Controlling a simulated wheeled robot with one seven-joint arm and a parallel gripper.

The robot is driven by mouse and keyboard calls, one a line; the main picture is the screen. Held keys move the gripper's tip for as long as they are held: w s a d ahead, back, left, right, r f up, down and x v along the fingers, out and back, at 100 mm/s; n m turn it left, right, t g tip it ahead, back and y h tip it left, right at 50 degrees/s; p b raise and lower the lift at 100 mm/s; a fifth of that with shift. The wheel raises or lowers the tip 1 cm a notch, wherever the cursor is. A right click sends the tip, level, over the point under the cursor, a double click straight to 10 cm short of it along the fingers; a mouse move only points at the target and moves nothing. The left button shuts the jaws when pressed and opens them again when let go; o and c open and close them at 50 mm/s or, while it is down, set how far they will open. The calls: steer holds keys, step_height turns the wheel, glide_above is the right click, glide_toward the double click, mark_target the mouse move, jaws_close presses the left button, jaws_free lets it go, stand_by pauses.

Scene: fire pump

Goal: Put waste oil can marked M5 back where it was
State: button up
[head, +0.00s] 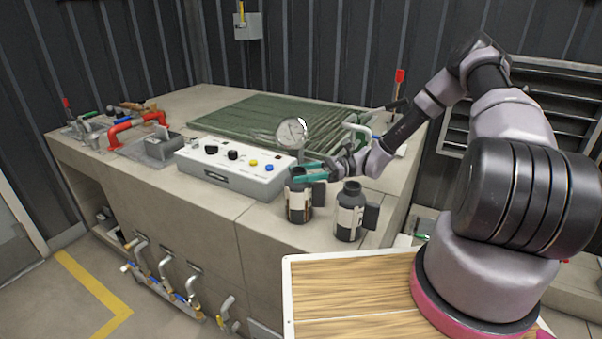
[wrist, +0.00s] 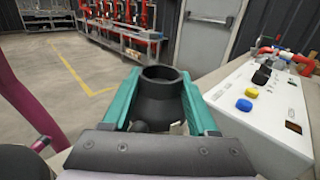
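Two dark waste oil cans with pale labels and side handles stand close together on the bench's front corner: a left can (head: 298,203) and a right can (head: 349,214). I cannot read a mark M5 on either. My gripper (head: 308,171) is at the top of the left can, with its teal fingers hiding the can's neck. In the wrist view the black can (wrist: 160,98) is between the two teal fingers (wrist: 160,88), its round open mouth toward the fingertips. The fingers are apart, one on each side; whether they press on it is unclear.
A white control box (head: 232,168) with knobs stands just left of the cans. A round gauge (head: 292,132) rises behind my gripper. A green ribbed cover (head: 270,122) lies on the bench (head: 205,207). A wood-topped surface (head: 345,280) is in front, below my arm.

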steer(key=o, duration=0.3)
steer(key=shift+r, duration=0.15)
steer(key=w+d, duration=0.2)
steer(key=d, duration=1)
steer(key=s+d+r+n+t+h, duration=0.2)
steer(key=s+r, duration=0.5)
steer(key=r, duration=0.5)
steer(key=s+d+r+n+t+h, duration=0.2)
steer(key=s+r+n+t+h, duration=0.3)
steer(key=r, duration=0.7)
steer(key=s+d+r+n+t+h, duration=0.2)
steer(key=s+r+n+t+h, duration=0.1)
steer(key=s+r+h, duration=0.5)
step_height(320, 180, up, 4)
steer(key=shift+s+d+r+n+t+h, duration=0.2)
steer(key=shift+s+d+n+t+h, duration=0.15)
steer(key=shift+s+n, duration=0.6)
